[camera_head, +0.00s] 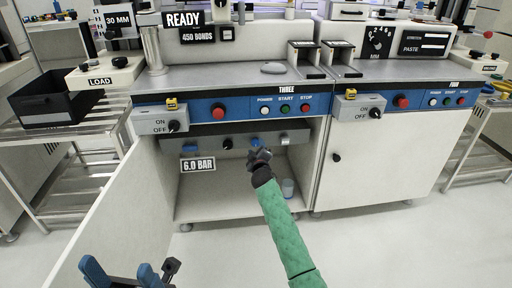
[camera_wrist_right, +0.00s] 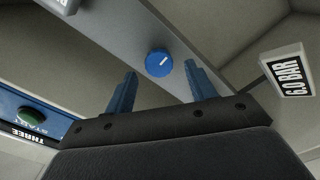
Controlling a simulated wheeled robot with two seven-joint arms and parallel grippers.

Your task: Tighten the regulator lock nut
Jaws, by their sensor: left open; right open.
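A round blue knob (camera_wrist_right: 159,62) with a white line sits on a grey panel. In the head view the blue knob (camera_head: 255,141) is on the grey panel (camera_head: 207,142) inside the open cabinet of station THREE. I cannot make out a separate lock nut. My right gripper (camera_head: 259,155) is inside the cabinet opening, just in front of the knob. In the wrist view my right gripper (camera_wrist_right: 160,70) is open and empty, its blue fingers at either side of the knob and apart from it. My left gripper (camera_head: 130,270) is open and empty, low at the left.
The open cabinet door (camera_head: 125,215) stands on the left, near my left gripper. A 6.0 BAR sign (camera_head: 198,164) hangs below the panel. A black knob (camera_head: 227,144) sits left of the blue one.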

